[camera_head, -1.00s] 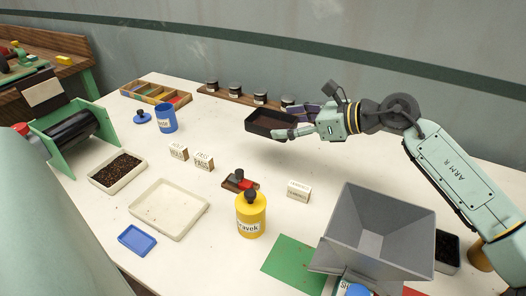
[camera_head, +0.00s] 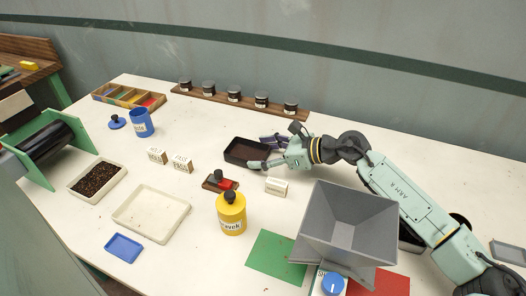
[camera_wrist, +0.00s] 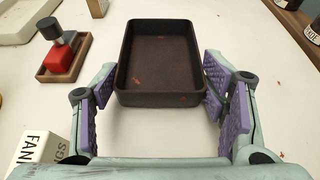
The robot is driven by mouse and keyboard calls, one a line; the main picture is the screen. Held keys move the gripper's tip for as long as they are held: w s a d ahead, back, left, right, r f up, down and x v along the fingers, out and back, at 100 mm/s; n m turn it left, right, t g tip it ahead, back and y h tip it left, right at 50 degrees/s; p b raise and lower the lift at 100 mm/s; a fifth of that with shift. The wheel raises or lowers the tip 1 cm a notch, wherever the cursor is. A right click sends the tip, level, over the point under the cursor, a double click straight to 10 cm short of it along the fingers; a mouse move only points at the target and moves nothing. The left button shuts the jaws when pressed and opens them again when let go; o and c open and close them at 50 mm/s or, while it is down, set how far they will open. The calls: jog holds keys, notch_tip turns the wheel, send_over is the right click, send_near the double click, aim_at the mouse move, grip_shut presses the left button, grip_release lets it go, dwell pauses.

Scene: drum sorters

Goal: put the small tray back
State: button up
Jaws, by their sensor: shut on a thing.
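The small dark brown tray (camera_head: 238,161) is upright and level at the back middle of the white table. It also shows in the wrist view (camera_wrist: 160,99), empty but for a few reddish specks. My gripper (camera_head: 270,153) reaches it from the right and is shut on it. In the wrist view the purple-padded fingers of my gripper (camera_wrist: 158,80) stand on either side of the tray's near part. The tray is at or just above the table top; I cannot tell if it touches.
A wooden rack (camera_head: 214,99) with several dark-lidded jars stands behind. A stamp (camera_head: 221,181) and a white label block (camera_head: 276,187) lie in front. A grey hopper (camera_head: 347,225) stands at front right. A cream tray (camera_head: 150,212) and blue tray (camera_head: 123,247) are at left.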

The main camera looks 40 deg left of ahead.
jog(key=shift+f, duration=0.2)
jog(key=o, duration=1.2)
jog(key=shift+r, duration=0.1)
jog(key=shift+r, duration=0.15)
jog(key=shift+w+d, duration=0.15)
jog(key=shift+d, duration=0.1)
jog(key=b+v, duration=0.2)
jog(key=v, duration=0.3)
jog(key=shift+d+b, duration=0.3)
jog(key=shift+w+d+r, duration=0.15)
jog(key=shift+d+r, duration=0.3)
jog(key=shift+d, duration=0.1)
